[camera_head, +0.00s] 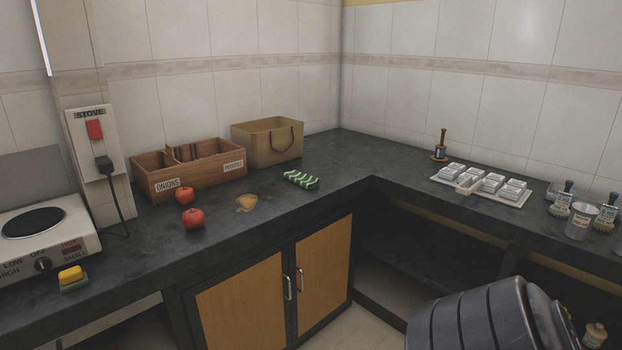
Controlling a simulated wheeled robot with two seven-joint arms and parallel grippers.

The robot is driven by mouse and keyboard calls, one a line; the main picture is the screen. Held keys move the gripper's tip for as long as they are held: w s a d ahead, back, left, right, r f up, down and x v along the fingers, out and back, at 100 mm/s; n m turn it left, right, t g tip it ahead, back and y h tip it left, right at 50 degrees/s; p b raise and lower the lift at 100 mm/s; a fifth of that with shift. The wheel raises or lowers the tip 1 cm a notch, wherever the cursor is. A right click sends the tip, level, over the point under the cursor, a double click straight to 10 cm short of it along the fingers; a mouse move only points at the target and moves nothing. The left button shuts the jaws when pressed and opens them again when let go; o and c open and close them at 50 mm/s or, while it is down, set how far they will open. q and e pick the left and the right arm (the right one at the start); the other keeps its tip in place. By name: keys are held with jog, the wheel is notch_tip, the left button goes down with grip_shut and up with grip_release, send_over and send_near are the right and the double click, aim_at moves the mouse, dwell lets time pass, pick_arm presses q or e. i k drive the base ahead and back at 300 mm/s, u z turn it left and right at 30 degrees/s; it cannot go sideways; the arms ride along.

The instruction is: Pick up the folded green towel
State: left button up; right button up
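The folded green towel (301,180), with white stripes, lies on the dark countertop in the head view. Neither of my grippers is in view.
A wooden crate (200,184) with label cards and a paper bag (262,147) stand behind. Two tomatoes (193,218) and a brown spill (246,203) lie left of the towel. A stove (43,245) is far left. A white tray (514,202) sits right. Counter right of the towel is clear.

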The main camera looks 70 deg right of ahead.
aim_at(305, 181)
jog(key=z, duration=2.35)
jog(key=i, duration=1.35)
